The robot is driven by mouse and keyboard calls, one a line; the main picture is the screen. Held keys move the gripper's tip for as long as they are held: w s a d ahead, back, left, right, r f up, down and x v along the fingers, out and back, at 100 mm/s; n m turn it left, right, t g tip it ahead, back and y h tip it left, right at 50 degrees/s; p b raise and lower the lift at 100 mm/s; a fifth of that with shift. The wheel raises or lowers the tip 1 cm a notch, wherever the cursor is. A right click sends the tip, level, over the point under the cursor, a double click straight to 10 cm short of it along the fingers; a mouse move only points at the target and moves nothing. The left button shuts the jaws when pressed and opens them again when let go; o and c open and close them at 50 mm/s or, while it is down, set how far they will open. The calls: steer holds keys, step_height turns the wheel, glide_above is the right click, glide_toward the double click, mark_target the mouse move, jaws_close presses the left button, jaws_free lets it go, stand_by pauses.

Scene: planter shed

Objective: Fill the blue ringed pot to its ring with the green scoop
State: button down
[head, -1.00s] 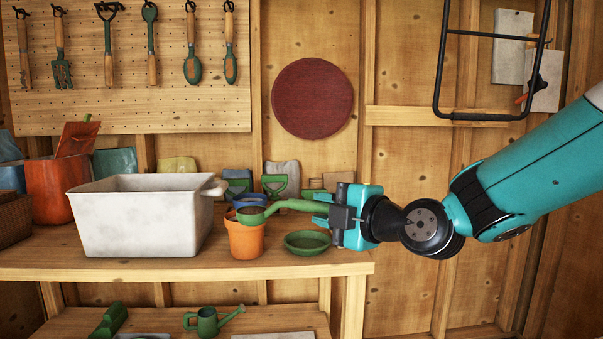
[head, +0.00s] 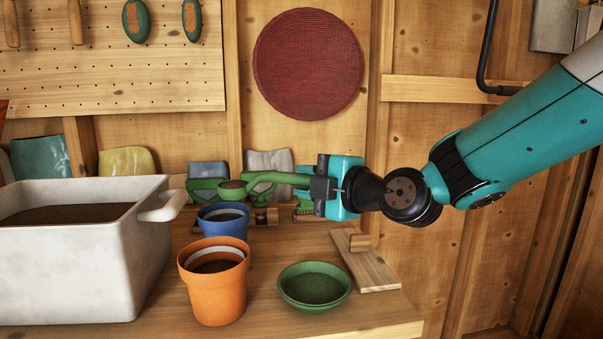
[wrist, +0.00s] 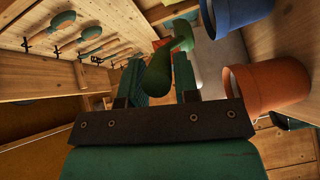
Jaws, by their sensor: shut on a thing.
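My gripper (head: 318,188) is shut on the handle of the green scoop (head: 233,189). The scoop's bowl is held above and behind the blue pot (head: 222,223), and its content cannot be made out clearly. The blue pot stands on the bench with a pale ring inside and dark soil showing below or near it. In the wrist view the scoop (wrist: 160,72) runs forward from the jaws, with the blue pot (wrist: 238,10) at upper right. The white tub (head: 70,262) at left holds dark soil.
An orange pot (head: 213,285) with a pale inner ring stands in front of the blue pot. A green saucer (head: 314,287) lies right of it, and a wooden float (head: 362,265) lies further right. Hand tools and bags stand along the back wall.

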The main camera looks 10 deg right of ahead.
steer(key=shift+w+r, duration=0.15)
steer(key=r+p, duration=0.1)
steer(key=p, duration=0.4)
steer(key=shift+w+a+g+h, duration=0.1)
steer(key=shift+w+g+h, duration=0.05)
steer(key=shift+g+h, duration=0.2)
steer(key=p, duration=0.2)
steer(key=shift+w+a+r+g+p, duration=0.1)
steer(key=shift+r+g+p, duration=0.1)
steer(key=shift+g+p, duration=0.15)
steer(key=shift+h+p, duration=0.25)
steer(key=shift+p, duration=0.5)
steer(key=shift+f+g+p, duration=0.2)
steer(key=shift+g+p, duration=0.1)
steer(key=shift+p, duration=0.1)
